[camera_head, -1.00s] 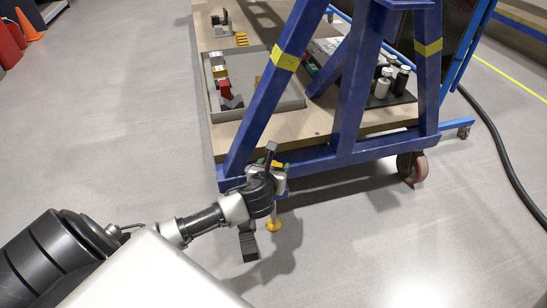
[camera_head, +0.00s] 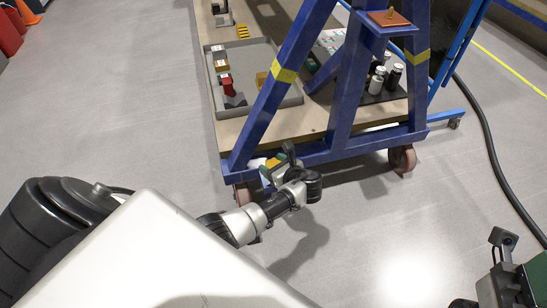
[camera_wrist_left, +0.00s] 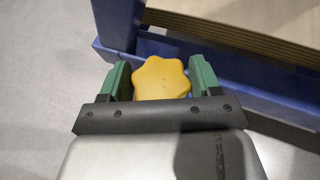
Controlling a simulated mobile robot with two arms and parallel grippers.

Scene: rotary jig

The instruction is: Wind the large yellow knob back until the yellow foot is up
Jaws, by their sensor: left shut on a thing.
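The large yellow knob (camera_wrist_left: 162,79) is lobed and sits between the green fingers of my left gripper (camera_wrist_left: 162,82) in the left wrist view. The gripper is shut on it. In the head view my left gripper (camera_head: 273,170) is at the near corner of the blue frame (camera_head: 330,155), and a bit of yellow shows there. The yellow foot is not visible now; my left wrist and arm cover the area below that corner. Part of my right arm (camera_head: 507,275) shows at the lower right, and its jaws cannot be made out clearly.
A castor wheel (camera_head: 402,158) stands under the frame's right side. A grey tray (camera_head: 292,97) with small parts lies on the wooden deck. Black and white bottles (camera_head: 383,78) stand on a dark tray. A black hose (camera_head: 492,150) runs along the floor at right.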

